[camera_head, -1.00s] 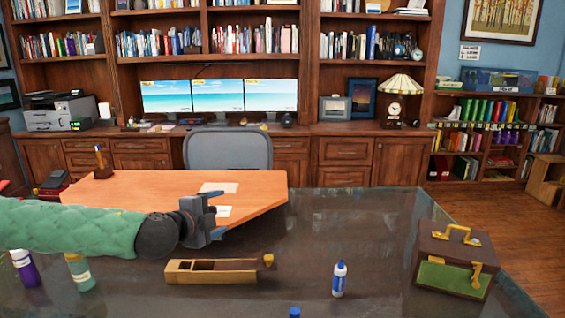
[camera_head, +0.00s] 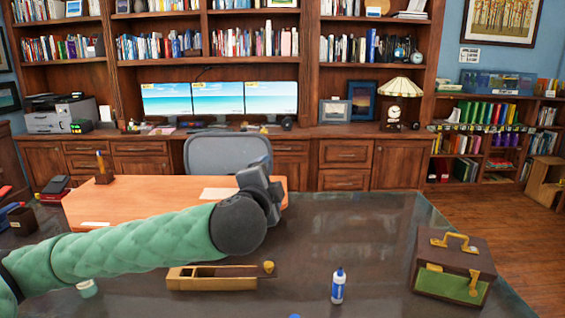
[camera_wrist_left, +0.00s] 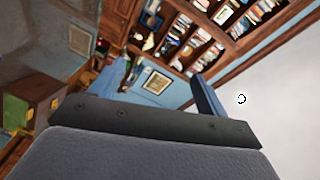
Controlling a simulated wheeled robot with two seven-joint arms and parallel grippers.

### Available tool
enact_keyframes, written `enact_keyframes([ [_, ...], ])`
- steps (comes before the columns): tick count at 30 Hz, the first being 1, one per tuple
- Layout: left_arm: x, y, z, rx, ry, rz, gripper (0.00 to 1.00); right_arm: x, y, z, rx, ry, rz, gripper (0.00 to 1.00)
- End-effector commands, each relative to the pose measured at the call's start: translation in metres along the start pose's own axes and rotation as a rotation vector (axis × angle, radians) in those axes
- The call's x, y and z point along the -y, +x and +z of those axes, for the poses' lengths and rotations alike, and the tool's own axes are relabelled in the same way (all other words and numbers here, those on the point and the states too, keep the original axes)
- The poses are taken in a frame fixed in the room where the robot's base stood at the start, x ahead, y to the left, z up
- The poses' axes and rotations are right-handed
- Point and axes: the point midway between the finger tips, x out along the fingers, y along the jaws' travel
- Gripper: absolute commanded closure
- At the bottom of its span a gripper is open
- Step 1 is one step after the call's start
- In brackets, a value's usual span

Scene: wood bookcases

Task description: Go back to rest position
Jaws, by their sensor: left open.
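My left gripper (camera_head: 272,192) is raised above the dark table (camera_head: 340,230), at the end of my green-sleeved arm that comes in from the left. In the left wrist view its two blue-grey fingers (camera_wrist_left: 160,85) stand wide apart with nothing between them. Behind them that view shows bookshelves, a framed picture and the pale ceiling, all tilted. My right gripper is not in view.
A wooden box-shaped tool (camera_head: 212,284) lies on the table below my arm. A white and blue bottle (camera_head: 338,285) stands right of it. A brown case (camera_head: 455,262) sits at the right edge. A wooden desk (camera_head: 130,205), chair (camera_head: 225,152) and bookcases are behind.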

Motion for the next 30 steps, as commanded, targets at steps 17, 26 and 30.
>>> enact_keyframes([
  [17,-0.038,-0.017,0.018,0.114,-0.349,0.144,0.24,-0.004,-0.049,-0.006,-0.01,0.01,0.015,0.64],
  [26,-0.07,-0.025,0.046,0.187,-0.53,0.224,0.24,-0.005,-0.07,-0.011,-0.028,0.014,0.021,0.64],
  [30,-0.089,-0.03,0.062,0.225,-0.611,0.26,0.24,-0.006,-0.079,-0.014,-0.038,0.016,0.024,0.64],
])
